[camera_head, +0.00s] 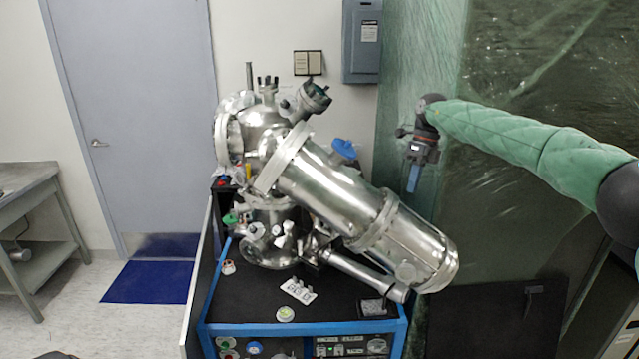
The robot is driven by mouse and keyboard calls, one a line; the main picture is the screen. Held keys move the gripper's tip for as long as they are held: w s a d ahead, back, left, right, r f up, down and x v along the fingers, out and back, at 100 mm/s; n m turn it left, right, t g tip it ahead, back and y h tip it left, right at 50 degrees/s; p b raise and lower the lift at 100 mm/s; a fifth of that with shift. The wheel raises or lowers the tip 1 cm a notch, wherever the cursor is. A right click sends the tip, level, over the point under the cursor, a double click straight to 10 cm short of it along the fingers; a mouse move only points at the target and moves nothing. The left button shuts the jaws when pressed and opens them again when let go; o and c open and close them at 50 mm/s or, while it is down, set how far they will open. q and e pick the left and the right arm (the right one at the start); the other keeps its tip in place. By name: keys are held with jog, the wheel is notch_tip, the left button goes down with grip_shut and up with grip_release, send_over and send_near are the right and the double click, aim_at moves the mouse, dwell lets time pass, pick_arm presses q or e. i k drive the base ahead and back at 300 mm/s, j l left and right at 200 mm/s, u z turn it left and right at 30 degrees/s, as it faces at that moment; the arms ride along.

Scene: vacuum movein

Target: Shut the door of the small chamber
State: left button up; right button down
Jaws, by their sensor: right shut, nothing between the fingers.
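The steel vacuum apparatus stands on a blue-framed cart (225,328). Its long steel cylinder (330,190) slopes down to the right. A smaller round steel chamber (272,215) sits below the upper left end, with small fittings on its front. A round flange (232,130) shows at the upper left. I cannot tell which part is the small chamber's door, or whether it is open. My right gripper (414,180) points down with blue fingers, shut and empty. It appears right of the cylinder and apart from the apparatus in the picture. My left gripper is out of view.
On the cart's black top lie a white plate with small parts (298,291), a small round dish (285,314) and a dark square tray (372,307). A grey table (30,185) stands at the left. Green sheeting (420,60) hangs behind my right arm.

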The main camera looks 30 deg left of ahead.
aim_at(318, 228)
jog(key=i+j, duration=0.15)
jog(key=j, duration=0.2)
jog(key=i+j, duration=0.15)
jog(key=j, duration=0.15)
jog(key=i+j, duration=0.15)
jog(key=j, duration=0.2)
jog(key=i+j, duration=0.15)
jog(key=j, duration=0.2)
jog(key=i+j, duration=0.15)
jog(key=j, duration=0.2)
